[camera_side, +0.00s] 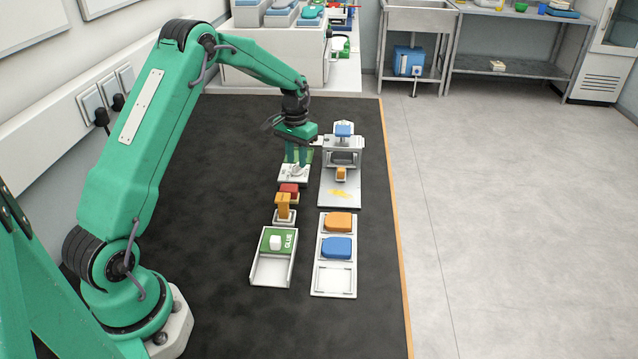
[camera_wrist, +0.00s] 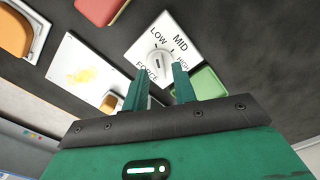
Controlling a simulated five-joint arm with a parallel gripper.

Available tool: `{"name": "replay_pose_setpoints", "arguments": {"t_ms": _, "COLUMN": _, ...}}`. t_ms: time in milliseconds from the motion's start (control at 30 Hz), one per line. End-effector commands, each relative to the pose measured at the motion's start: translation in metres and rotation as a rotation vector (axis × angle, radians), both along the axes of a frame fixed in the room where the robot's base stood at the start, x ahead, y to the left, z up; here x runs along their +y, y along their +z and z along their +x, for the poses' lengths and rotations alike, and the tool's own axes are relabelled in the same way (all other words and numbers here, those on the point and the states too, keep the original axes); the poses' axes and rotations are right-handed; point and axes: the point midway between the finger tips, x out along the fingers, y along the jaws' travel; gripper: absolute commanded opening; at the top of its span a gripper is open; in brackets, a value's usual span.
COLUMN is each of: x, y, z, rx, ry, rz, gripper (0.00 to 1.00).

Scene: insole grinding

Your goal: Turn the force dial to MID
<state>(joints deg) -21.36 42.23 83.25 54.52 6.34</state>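The white force dial plate (camera_wrist: 185,38) carries the words LOW, MID, HIGH and FORCE. Its round white knob (camera_wrist: 160,62) is near the middle of the plate, with a dark mark on it; I cannot tell for sure which word it points at. In the side view the plate (camera_side: 294,177) lies on the dark bench below my gripper (camera_side: 296,160). My gripper (camera_wrist: 161,82) also shows in the wrist view, its two green fingers apart and nothing seen between them. The knob appears ahead of the fingertips; I see no contact.
A grey press station (camera_side: 354,190) stands close to the right. A white tray (camera_side: 334,279) holds orange and blue pads. The bench's left side is clear.

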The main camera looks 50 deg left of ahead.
Motion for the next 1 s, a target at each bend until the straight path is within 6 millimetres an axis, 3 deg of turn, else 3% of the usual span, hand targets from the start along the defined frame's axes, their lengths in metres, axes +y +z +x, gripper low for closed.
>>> {"name": "replay_pose_setpoints", "arguments": {"t_ms": 1000, "x": 0.0, "y": -0.018, "z": 0.0, "rx": 0.0, "ry": 0.0, "rz": 0.0, "gripper": 0.27}}
